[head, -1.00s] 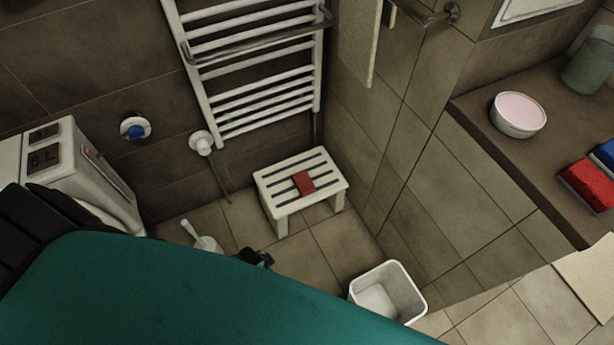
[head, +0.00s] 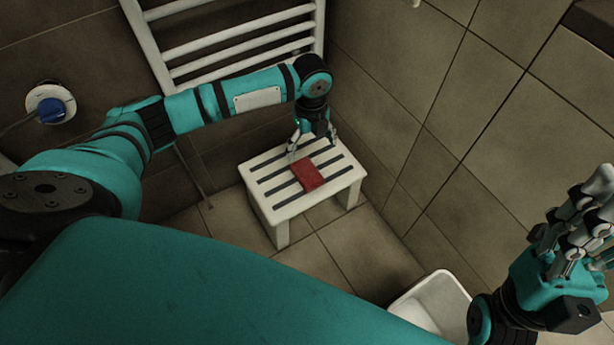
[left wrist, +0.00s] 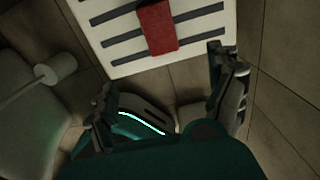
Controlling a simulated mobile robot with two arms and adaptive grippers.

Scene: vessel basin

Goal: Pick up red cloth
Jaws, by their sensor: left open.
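The red cloth (head: 307,175) lies folded flat on top of the white slatted stool (head: 283,209). In the left wrist view the cloth (left wrist: 158,26) shows at the top, across the dark slots of the stool (left wrist: 110,30). My left gripper (head: 313,145) is open above the back part of the stool, just behind the cloth in the head view. Its two fingers (left wrist: 165,80) are spread in the left wrist view, with the cloth beyond them and nothing between them. My right gripper (head: 572,215) is at the right edge, away from the stool; its jaw state is unclear.
A white towel radiator (head: 235,40) hangs on the wall behind the stool. A blue-capped valve (head: 50,108) is on the left wall. A white bin (head: 440,298) stands on the floor at front right. The tiled wall at right is close to the stool.

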